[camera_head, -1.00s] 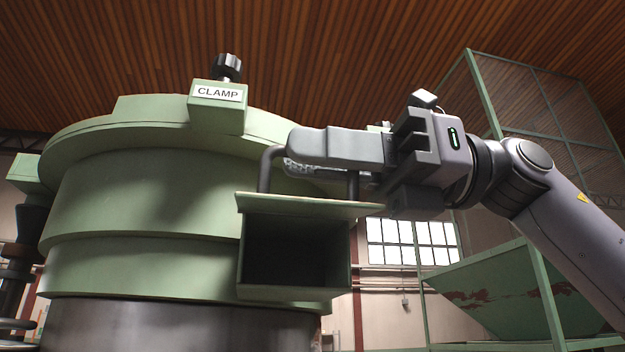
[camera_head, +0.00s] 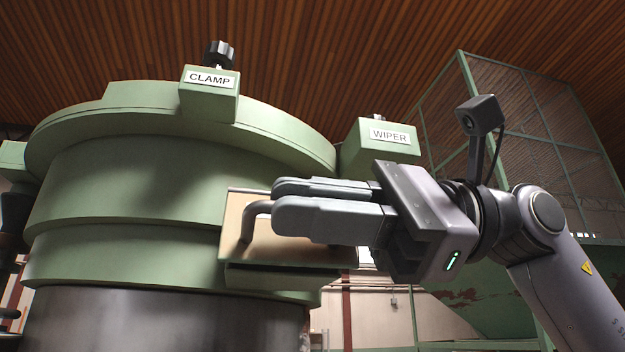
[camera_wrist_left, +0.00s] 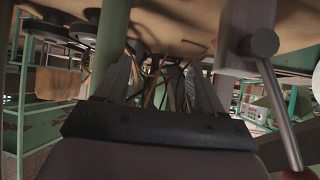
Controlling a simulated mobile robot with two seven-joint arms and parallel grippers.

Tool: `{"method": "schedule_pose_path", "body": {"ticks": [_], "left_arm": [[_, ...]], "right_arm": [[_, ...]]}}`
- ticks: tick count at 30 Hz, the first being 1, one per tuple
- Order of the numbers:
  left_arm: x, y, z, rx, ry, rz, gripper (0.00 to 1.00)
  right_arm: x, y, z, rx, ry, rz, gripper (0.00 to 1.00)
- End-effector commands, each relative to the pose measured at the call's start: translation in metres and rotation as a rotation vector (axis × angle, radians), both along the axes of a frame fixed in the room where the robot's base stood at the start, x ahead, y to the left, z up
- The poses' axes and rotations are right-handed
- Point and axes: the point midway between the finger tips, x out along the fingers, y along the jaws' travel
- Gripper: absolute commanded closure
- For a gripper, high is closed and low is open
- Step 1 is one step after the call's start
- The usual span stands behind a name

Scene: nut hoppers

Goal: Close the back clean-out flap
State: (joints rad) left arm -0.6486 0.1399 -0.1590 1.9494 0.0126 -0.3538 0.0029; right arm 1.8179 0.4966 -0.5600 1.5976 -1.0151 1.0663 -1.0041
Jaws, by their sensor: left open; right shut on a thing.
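The clean-out flap (camera_head: 237,214) is a tan panel with a green edge on the side of the round green machine (camera_head: 130,195). It hangs down over the front of the chute (camera_head: 285,277), whose dark opening is hidden. My right gripper (camera_head: 278,203) is shut on the flap's grey bar handle (camera_head: 252,220), and its fingers cover much of the panel. Whether the flap sits fully flush I cannot tell. My left gripper (camera_wrist_left: 168,88) shows only in the left wrist view, open, with nothing clearly between its fingers.
A block labelled CLAMP (camera_head: 209,93) with a black knob stands on the machine's rim. A block labelled WIPER (camera_head: 383,143) is just above my right gripper. A green mesh frame (camera_head: 520,140) stands behind at the right. A metal lever (camera_wrist_left: 280,100) is close to my left gripper.

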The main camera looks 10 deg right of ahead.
Motion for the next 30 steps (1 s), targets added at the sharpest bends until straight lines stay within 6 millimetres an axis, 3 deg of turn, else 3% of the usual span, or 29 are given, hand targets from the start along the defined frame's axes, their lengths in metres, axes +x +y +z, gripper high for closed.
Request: {"method": "schedule_pose_path", "body": {"ticks": [12, 30], "left_arm": [[0.000, 0.000, 0.002, 0.000, 0.001, 0.000, 0.31], [-0.001, 0.000, 0.003, 0.000, 0.001, -0.001, 0.31]], "right_arm": [[0.010, 0.002, -0.020, -0.012, -0.295, 0.007, 1.00], [0.016, 0.003, -0.026, -0.016, -0.401, 0.008, 1.00]]}}
